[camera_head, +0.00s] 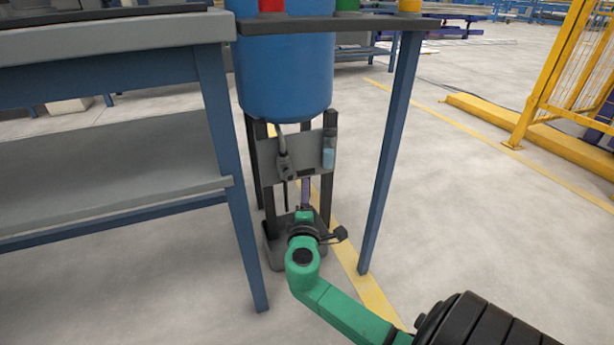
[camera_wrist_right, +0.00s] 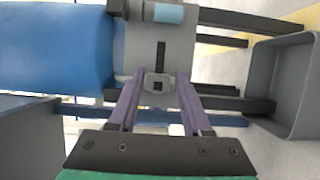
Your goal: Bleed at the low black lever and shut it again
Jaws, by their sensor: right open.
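A blue tank (camera_head: 287,70) stands on dark legs, with a grey plate (camera_head: 313,155) below it. A grey valve fitting (camera_head: 284,165) hangs from the tank's underside in front of the plate. A thin black part hangs below it; I cannot tell if this is the lever. In the right wrist view a small grey block (camera_wrist_right: 157,84) and a dark bar (camera_wrist_right: 160,57) show against the plate. My right gripper (camera_wrist_right: 158,88) is open, its purple fingers apart on either side of the block in the picture; contact is unclear. My right gripper (camera_head: 305,186) is low by the legs in the head view. My left gripper is out of view.
A grey catch box (camera_wrist_right: 283,85) sits below the plate. A light-blue cylinder (camera_head: 329,150) is on the plate's right. A blue-legged bench (camera_head: 100,45) stands left, and a shelf with a blue leg (camera_head: 390,150) crosses in front of the tank.

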